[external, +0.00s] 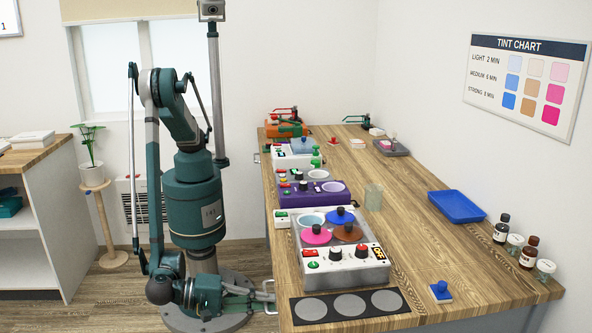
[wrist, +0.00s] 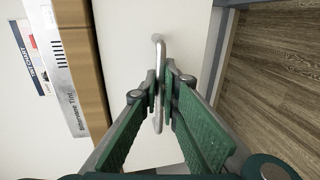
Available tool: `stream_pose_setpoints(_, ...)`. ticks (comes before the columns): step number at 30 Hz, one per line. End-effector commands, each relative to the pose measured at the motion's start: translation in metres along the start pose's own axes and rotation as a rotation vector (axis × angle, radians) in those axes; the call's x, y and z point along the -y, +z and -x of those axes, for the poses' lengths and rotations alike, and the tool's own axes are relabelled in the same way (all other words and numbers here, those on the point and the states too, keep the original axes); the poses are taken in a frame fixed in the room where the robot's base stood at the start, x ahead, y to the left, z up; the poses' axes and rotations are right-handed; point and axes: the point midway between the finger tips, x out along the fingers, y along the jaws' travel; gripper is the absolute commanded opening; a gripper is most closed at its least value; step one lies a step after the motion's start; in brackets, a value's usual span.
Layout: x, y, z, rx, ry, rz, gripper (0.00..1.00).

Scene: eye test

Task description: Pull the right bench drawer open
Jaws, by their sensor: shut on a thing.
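My gripper (wrist: 162,88) is shut on a metal bar handle (wrist: 158,42) in the wrist view, with one finger on each side of it. The handle stands on a pale drawer front (wrist: 124,60). In the external view my gripper (external: 258,299) is low at the bench's near left side, at the handle (external: 269,284). The drawer front is hidden there below the bench top. I cannot tell whether the drawer stands out from the bench. Another handle (external: 257,157) shows farther back along the same side of the bench.
The wooden bench top (external: 415,235) carries a white dye unit (external: 345,266) with coloured lids, a dark mat (external: 350,306) with grey discs, a purple unit (external: 314,197), a blue tray (external: 456,206) and bottles (external: 528,252). In the wrist view, wood floor (wrist: 275,70) shows at the right.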

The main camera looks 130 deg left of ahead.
Motion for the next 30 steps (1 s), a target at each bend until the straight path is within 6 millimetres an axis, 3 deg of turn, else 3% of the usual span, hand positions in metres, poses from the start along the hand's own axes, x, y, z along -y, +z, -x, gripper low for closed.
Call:
stream_pose_setpoints(8,0.004,0.001,0.018,0.002,0.0,0.0,0.0)
stream_pose_setpoints(14,0.012,0.002,0.053,0.004,0.0,-0.001,0.0)
stream_pose_setpoints(30,0.042,0.001,0.196,0.005,0.0,-0.001,0.0)
